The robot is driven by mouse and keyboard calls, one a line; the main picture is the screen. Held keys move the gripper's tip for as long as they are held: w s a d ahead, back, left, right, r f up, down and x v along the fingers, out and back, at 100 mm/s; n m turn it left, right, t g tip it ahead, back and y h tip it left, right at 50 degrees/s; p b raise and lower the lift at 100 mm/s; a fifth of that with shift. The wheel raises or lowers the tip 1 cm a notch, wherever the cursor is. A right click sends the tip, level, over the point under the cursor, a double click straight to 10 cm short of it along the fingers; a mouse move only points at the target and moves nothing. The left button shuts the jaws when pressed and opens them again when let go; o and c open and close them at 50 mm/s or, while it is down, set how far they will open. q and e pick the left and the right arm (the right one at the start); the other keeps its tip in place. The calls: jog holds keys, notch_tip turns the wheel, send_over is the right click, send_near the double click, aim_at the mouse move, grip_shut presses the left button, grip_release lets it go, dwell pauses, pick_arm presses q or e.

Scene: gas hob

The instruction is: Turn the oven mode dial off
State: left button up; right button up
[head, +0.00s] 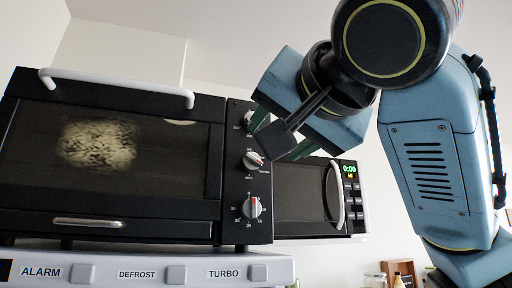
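The black oven (110,150) fills the left of the head view, with a control panel on its right side. Three dials stand in a column there: a top dial (248,118), a middle dial (253,160) and a bottom dial (252,207). The small lettering is too blurred to tell which is the mode dial. My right gripper (273,142) comes from the upper right, its green fingers apart, in front of the panel's upper right edge. Contact with a dial cannot be made out. My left gripper is out of view.
A second black microwave (308,200) with a green display stands behind, to the right. A white panel (200,270) with ALARM, DEFROST and TURBO buttons lies below the oven. A bottle (399,280) and jars sit at the lower right. The oven door (50,130) is shut.

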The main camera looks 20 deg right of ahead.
aim_at(255, 158)
jog(key=w+p, duration=0.3)
jog(key=w, duration=0.6)
jog(key=shift+a+r+p, duration=0.1)
jog(key=shift+p, duration=0.25)
jog(key=shift+w, duration=0.6)
jog(key=c, duration=1)
jog(key=shift+o, duration=0.2)
jog(key=shift+a, duration=0.1)
